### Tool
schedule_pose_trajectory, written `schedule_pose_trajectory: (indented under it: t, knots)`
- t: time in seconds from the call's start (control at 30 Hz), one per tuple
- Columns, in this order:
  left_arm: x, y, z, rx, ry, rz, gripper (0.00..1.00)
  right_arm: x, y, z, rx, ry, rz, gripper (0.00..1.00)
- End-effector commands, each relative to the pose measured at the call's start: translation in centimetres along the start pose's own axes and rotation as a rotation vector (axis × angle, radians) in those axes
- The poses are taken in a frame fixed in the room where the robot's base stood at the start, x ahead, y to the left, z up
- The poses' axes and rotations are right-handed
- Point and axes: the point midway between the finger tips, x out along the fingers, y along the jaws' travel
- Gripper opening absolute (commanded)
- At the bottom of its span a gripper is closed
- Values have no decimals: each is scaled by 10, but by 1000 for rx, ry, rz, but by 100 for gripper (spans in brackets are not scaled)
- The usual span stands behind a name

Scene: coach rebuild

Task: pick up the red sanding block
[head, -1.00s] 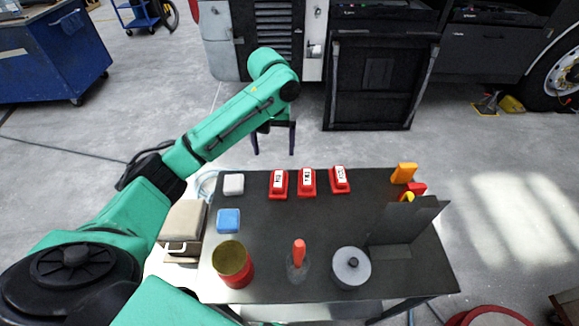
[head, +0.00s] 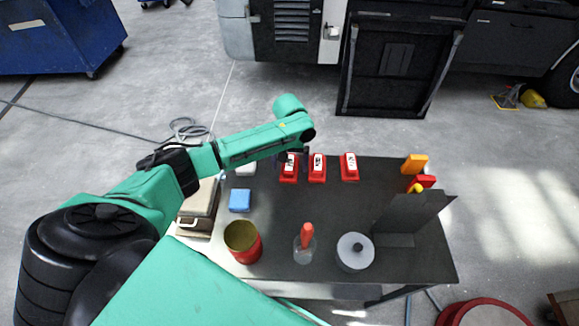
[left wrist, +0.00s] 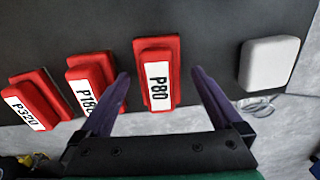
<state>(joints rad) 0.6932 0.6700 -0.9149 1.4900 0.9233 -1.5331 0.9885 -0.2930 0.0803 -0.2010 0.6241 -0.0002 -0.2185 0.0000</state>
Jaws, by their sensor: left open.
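Three red sanding blocks with white labels stand in a row at the back of the dark table. In the left wrist view they read P80 (left wrist: 157,80), P180 or similar (left wrist: 92,84) and P320 (left wrist: 36,104). In the head view the left block (head: 288,176), beside the white block, is the P80 one; the others are the middle block (head: 317,169) and the right block (head: 349,167). My left gripper (left wrist: 161,74) is open and empty, its dark purple fingers on either side of the P80 block in the picture. The height gap is unclear. My right gripper is not seen.
A white block (left wrist: 269,64) and a blue block (head: 239,201) lie to the left. A red can (head: 243,243), a bottle with a red top (head: 305,243), a round grey pot (head: 354,252) and a dark upright panel (head: 412,213) stand nearer. The table's middle is clear.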

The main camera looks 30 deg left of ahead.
Motion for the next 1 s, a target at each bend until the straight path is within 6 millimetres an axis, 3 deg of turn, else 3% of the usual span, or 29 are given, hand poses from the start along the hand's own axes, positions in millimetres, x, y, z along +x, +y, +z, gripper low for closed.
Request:
schedule_pose_trajectory:
  t: [0.03, 0.2, 0.27, 0.3, 0.67, 0.83, 1.0]
  knots:
    - [0, 0, 0, 0, 0, 0, 96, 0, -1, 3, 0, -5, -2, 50]
    - [0, 0, 0, 0, 0, 0, 31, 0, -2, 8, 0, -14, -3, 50]
    - [0, 0, 0, 0, 0, 0, 8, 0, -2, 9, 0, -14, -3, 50]
    - [-1, 0, 0, 0, 1, 1, 4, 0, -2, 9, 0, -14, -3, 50]
    - [-12, 1, -1, 1, 2, 2, 3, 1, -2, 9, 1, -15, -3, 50]
    - [-48, 1, -2, 0, 5, 4, 3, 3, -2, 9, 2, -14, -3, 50]
    - [-111, 1, -2, 1, 8, 6, 3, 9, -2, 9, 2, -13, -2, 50]
